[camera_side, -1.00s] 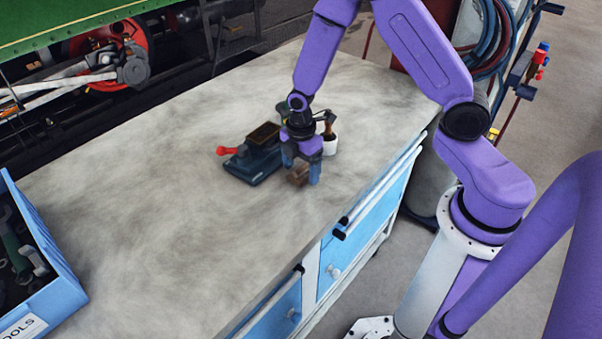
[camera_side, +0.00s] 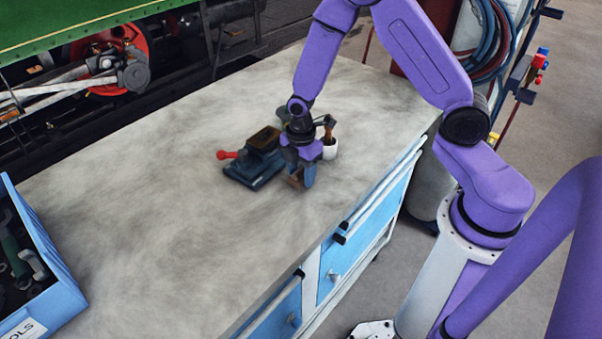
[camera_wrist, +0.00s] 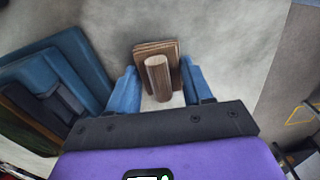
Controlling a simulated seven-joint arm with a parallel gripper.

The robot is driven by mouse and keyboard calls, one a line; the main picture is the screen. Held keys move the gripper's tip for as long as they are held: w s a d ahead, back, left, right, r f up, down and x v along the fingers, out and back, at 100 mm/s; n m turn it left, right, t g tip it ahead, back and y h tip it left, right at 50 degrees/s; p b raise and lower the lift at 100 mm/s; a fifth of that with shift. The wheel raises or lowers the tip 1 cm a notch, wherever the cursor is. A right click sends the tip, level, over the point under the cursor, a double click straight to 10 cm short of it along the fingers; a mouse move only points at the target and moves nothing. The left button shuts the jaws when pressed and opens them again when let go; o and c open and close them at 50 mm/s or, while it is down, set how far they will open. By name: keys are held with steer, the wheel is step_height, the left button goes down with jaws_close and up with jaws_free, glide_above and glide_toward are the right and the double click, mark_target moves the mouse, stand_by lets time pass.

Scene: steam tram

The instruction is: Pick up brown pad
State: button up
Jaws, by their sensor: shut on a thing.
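The brown pad (camera_side: 296,181) is a small wooden-looking block with a rounded grip. It is at the bench top, just right of the blue vise-like tool. In the wrist view the pad (camera_wrist: 160,75) sits between the two blue fingers. My gripper (camera_side: 300,178) points down over the pad and is shut on it; it also shows in the wrist view (camera_wrist: 160,88). The pad is partly hidden by the fingers in the side view. I cannot tell whether it touches the bench.
The blue vise-like tool (camera_side: 254,170) with a red knob stands close left of my gripper. A white pot (camera_side: 330,152) with a brown thing in it stands close behind. A blue tool box (camera_side: 50,293) is at the far left. The grey bench (camera_side: 150,210) is clear between.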

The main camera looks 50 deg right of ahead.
mark_target(301, 170)
steer(key=shift+r, duration=0.35)
step_height(301, 170, up, 2)
steer(key=shift+r, duration=0.15)
steer(key=s+d+r, duration=0.1)
steer(key=s+r, duration=0.8)
steer(key=s, duration=0.5)
steer(key=shift+r, duration=0.25)
